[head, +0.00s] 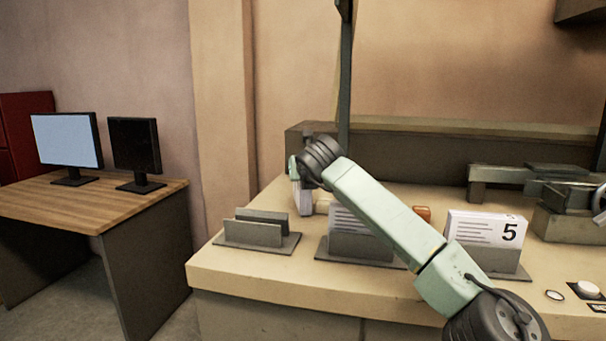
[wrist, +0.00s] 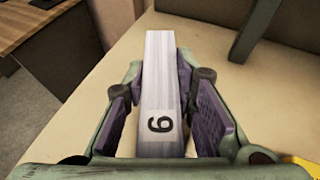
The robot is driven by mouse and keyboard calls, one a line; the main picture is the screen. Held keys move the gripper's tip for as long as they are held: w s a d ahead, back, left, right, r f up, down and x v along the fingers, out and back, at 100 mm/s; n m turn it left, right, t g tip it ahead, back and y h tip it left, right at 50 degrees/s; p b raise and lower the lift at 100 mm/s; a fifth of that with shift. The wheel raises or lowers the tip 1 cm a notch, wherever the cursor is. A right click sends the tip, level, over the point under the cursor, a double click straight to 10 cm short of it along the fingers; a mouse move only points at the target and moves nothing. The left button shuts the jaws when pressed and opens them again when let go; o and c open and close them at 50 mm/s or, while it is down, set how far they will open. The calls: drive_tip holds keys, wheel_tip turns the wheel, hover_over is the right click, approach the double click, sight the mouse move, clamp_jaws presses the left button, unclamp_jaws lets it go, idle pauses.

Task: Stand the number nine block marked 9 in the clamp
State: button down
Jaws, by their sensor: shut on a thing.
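The number nine block is a thick white paper-like slab with a black digit at its near end in the wrist view (wrist: 160,90). My gripper (wrist: 163,105) is shut on it, one purple-padded finger on each side. In the head view the block (head: 305,200) shows only in part below my gripper (head: 298,172), at the back left of the counter; my arm hides some of it. I cannot tell whether its lower end touches the counter. An empty grey holder with two upright plates (head: 255,235) stands in front-left of it. A grey clamp-like device (head: 570,222) stands at the far right.
A second holder (head: 345,250) bears a white block partly behind my arm. A third holder (head: 500,262) bears a block marked 5 (head: 485,229). An orange object (head: 423,213) lies behind them. A dark post (head: 345,90) rises at the back.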

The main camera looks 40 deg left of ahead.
drive_tip(key=shift+f, duration=0.15)
drive_tip(key=shift+f, duration=0.15)
drive_tip(key=c, duration=1.3)
unclamp_jaws()
drive_tip(key=shift+d+r, duration=0.1)
drive_tip(key=shift+r, duration=0.1)
